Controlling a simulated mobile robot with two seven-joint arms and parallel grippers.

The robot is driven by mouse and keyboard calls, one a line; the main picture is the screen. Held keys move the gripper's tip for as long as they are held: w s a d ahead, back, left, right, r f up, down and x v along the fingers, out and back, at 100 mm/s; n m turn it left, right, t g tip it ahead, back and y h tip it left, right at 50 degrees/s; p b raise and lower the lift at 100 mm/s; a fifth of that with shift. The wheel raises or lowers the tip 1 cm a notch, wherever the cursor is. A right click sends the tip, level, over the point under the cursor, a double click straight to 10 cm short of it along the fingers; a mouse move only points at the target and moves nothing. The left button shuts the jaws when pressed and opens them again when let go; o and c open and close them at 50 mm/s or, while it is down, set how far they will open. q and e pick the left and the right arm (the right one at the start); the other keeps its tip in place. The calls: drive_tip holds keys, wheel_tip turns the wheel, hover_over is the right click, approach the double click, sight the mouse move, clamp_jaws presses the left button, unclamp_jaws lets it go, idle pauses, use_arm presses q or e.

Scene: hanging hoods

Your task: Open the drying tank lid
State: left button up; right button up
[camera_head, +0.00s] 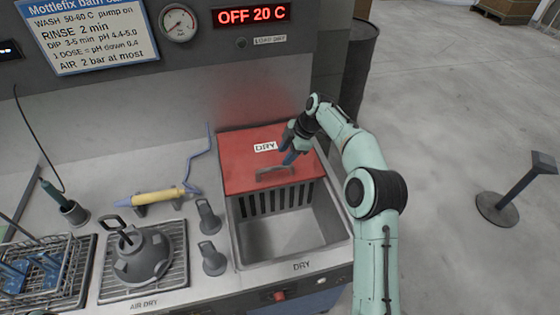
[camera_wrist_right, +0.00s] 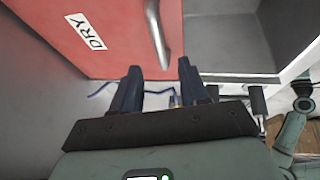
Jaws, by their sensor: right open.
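The red drying tank lid (camera_head: 240,168), labelled DRY, covers the back part of the drying tank (camera_head: 335,243). The front part of the tank stands uncovered, with its grey inside showing. A grey bar handle (camera_head: 262,171) sits near the lid's front edge. My right gripper (camera_head: 290,157) is over the lid's right side, close to the handle. In the right wrist view, the open, empty fingers (camera_wrist_right: 158,78) point toward the lid (camera_wrist_right: 115,45), and the handle (camera_wrist_right: 158,35) lies beyond the fingertips, not between them. My left gripper is out of view.
A grey dome-shaped hood (camera_head: 146,258) sits on a rack left of the tank. A display (camera_head: 252,15) reads OFF 20 C. A dark barrel (camera_head: 358,60) stands behind my right arm.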

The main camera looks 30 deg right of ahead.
drive_tip(key=v, duration=0.6)
drive_tip(key=shift+r+p, duration=0.25)
drive_tip(key=shift+p, duration=0.1)
drive_tip(key=shift+d, duration=0.15)
